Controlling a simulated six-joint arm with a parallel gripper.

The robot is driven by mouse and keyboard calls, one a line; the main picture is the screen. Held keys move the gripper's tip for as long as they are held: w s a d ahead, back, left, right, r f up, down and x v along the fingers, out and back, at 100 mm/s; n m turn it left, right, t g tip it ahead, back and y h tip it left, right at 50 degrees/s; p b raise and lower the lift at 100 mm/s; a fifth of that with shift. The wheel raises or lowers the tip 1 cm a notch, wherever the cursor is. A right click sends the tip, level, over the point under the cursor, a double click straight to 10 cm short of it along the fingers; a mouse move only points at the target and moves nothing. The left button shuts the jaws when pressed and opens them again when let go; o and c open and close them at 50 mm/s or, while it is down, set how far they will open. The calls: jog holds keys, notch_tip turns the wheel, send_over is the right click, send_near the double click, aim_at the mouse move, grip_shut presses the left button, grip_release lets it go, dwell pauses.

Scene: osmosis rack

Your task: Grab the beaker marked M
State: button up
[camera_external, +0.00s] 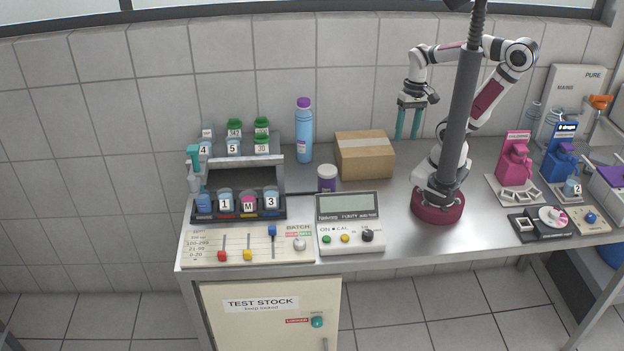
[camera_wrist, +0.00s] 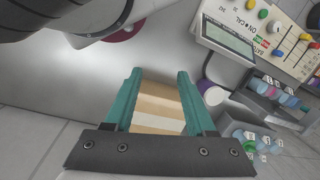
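The beaker marked M (camera_external: 248,206) stands in the front row of a dark rack (camera_external: 281,179), between the beaker marked 1 (camera_external: 225,204) and the beaker marked 3 (camera_external: 271,202). It shows a magenta part around its white label. My gripper (camera_external: 407,136) has teal fingers pointing down, apart and empty. It hangs above the back of the bench, well to the right of the rack. In the wrist view, my gripper (camera_wrist: 158,78) is open, with the cardboard box beyond its fingers. The rack is at the right there, and its labels are too small to read.
A purity meter (camera_external: 350,240) and slider panel (camera_external: 205,247) lie in front. More labelled containers, including 4 and 5, stand behind the rack.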

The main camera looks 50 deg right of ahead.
jog(key=shift+o, duration=0.5)
